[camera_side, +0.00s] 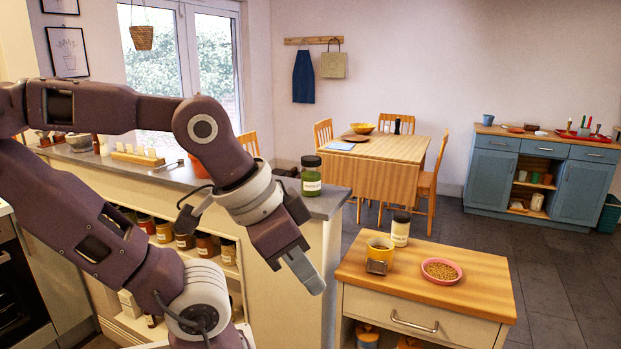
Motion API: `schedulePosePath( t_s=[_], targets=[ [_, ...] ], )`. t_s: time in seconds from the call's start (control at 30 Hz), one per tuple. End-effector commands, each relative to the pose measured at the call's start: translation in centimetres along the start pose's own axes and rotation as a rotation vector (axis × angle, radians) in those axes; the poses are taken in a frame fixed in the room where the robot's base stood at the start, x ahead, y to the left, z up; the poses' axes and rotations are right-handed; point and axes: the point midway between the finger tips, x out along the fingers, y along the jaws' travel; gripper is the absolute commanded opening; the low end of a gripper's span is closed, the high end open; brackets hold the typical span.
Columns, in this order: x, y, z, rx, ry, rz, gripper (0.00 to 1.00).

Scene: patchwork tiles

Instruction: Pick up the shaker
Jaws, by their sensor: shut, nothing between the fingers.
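My gripper (312,284) is shut and empty, pointing down and to the right, left of the wooden-topped cabinet. I cannot tell for sure which thing is the shaker. A pale jar with a dark lid (400,230) stands upright at the back of the cabinet top. A yellow container (379,249) stands in front of it, with a small grey metallic item (376,267) at its front. A small dark upright item (397,126) stands on the far dining table. My gripper touches none of these.
A pink bowl of brown bits (441,270) sits on the cabinet top (470,295), right of the yellow container. A green jar with a black lid (311,177) stands on the grey counter end (325,203) behind my gripper. The cabinet top's front and right are clear.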

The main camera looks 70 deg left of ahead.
Motion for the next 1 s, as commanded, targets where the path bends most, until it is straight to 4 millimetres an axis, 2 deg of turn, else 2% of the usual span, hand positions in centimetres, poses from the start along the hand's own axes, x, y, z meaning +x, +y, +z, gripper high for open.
schedulePosePath(
  t_s=[0.13, 0.5, 0.53, 0.8, 0.87, 0.9, 0.97, 1.0],
  targets=[
    [0.0, 0.0, 0.0, 0.0, 0.0, 0.0, 0.0],
    [0.0, 0.0, 0.0, 0.0, 0.0, 0.0, 0.73],
    [0.0, 0.0, 0.0, 0.0, 0.0, 0.0, 0.75],
    [0.1, -0.1, 0.0, 0.004, -0.002, -0.005, 0.75],
    [0.5, -1.3, -0.2, 0.041, -0.02, -0.051, 0.75],
    [1.1, -3.0, -0.4, 0.099, -0.048, -0.114, 0.75],
    [2.1, -7.1, -1.0, 0.243, -0.124, -0.255, 0.75],
    [2.7, -10.6, -1.5, 0.376, -0.198, -0.361, 0.75]
  ],
)
